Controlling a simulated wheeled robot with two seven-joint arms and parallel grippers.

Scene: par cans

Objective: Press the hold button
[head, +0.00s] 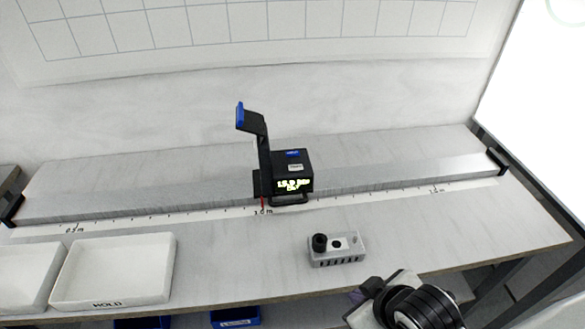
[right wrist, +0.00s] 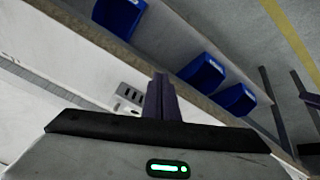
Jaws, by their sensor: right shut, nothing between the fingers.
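My right gripper (head: 358,296) is at the bench's front edge, well short of the meter. Its fingers show shut and empty in the right wrist view (right wrist: 162,98). My left gripper is out of view.
A grey slotted block (head: 348,256) with a black knob lies between my right gripper and the meter. White trays, one marked HOLD (head: 107,304), stand at the left. A marked scale strip (head: 150,222) runs before the rail. Blue bins (right wrist: 236,99) sit below the bench.

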